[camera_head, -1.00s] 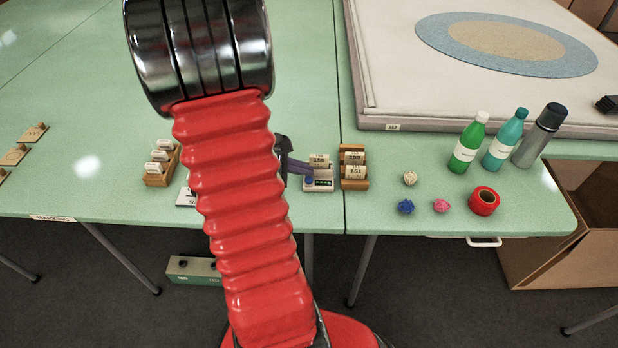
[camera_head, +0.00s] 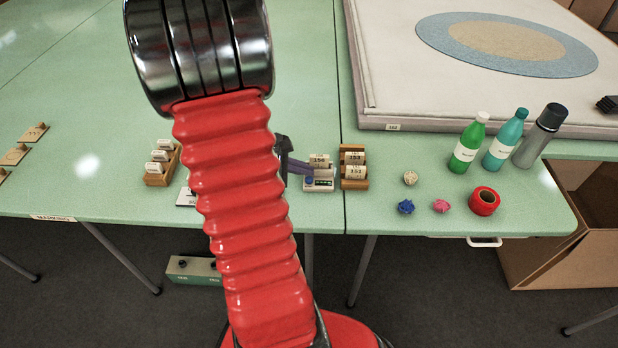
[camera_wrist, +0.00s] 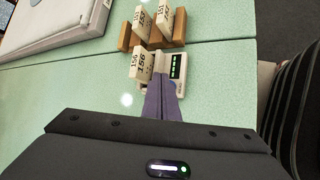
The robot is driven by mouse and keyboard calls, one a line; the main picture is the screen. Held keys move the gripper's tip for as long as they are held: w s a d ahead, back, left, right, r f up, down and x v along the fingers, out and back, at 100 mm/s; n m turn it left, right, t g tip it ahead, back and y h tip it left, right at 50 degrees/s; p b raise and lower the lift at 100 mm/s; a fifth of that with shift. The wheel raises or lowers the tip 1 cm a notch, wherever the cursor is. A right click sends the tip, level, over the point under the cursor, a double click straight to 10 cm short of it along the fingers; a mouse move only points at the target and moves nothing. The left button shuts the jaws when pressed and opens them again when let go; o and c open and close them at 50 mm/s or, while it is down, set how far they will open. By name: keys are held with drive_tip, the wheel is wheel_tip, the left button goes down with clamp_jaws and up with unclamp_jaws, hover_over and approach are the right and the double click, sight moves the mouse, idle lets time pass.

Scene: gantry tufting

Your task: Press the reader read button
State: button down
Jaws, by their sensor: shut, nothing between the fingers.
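The reader (camera_head: 319,186) is a small pale box near the front edge of the green table. A tag marked 156 (camera_head: 319,161) stands upright in it, and it also shows in the wrist view (camera_wrist: 142,62). A blue button (camera_head: 309,181) is on the reader's front left, beside a dark display with green marks (camera_wrist: 176,66). My gripper (camera_head: 309,168) has purple fingers, shut and empty, reaching in from the left close to the reader. In the wrist view my fingertips (camera_wrist: 164,80) overlap the reader's near side and hide the button. I cannot tell whether they touch it.
A wooden rack with tags (camera_head: 353,182) stands just right of the reader. Another rack (camera_head: 158,174) is to the left. A large framed rug (camera_head: 460,100) lies behind.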

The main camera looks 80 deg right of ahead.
drive_tip(key=shift+f, duration=0.85)
idle(1.3)
drive_tip(key=shift+r, duration=0.9)
wheel_tip(320, 180, up, 5)
idle(1.0)
idle(0.9)
